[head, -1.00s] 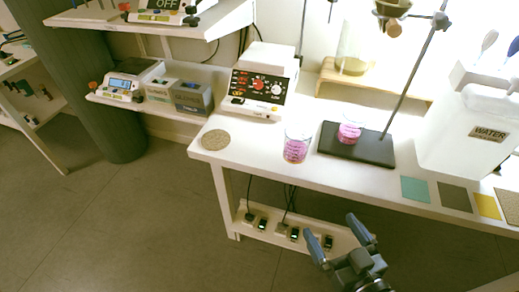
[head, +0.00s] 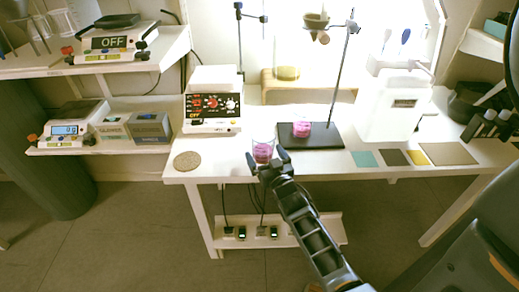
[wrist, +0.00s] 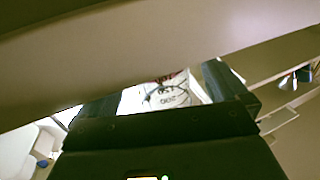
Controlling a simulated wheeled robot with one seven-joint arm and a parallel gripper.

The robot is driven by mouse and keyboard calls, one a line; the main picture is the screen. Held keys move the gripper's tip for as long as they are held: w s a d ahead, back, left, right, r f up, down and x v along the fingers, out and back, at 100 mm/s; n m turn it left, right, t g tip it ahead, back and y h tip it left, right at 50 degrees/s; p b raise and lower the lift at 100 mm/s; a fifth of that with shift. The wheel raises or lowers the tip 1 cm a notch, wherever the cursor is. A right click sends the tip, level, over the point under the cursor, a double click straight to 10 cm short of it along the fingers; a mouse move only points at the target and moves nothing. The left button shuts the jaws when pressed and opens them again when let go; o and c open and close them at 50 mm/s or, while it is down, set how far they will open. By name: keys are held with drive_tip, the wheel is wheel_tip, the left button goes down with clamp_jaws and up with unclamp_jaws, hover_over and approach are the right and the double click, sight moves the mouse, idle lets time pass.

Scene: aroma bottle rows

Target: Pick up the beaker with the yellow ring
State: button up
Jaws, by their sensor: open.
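A clear beaker with pink contents (head: 262,150) stands upright near the front edge of the white bench. A second beaker with pink contents (head: 301,129) stands on the dark base of a stand, behind and to the right. A yellow ring cannot be made out clearly on either one now. My gripper (head: 267,164) is open and empty at the bench's front edge, its fingertips just in front of the nearer beaker and overlapping its lower part in the picture. In the wrist view, a pale surface with dark markings (wrist: 168,92) shows between the fingers; I cannot tell for sure what it is.
The stand's black base (head: 322,142) and rod are right of the near beaker. A hotplate device (head: 213,112) and cork mat (head: 187,161) are left. A white water container (head: 392,108) and coloured squares are right. The bench edge crosses close in the wrist view.

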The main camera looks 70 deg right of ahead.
drive_tip(key=x, duration=0.5)
drive_tip(key=shift+s+r, duration=0.1)
drive_tip(key=shift+r, duration=0.1)
drive_tip(key=c, duration=1.2)
drive_tip(key=shift+r+p, duration=0.15)
drive_tip(key=shift+p, duration=0.15)
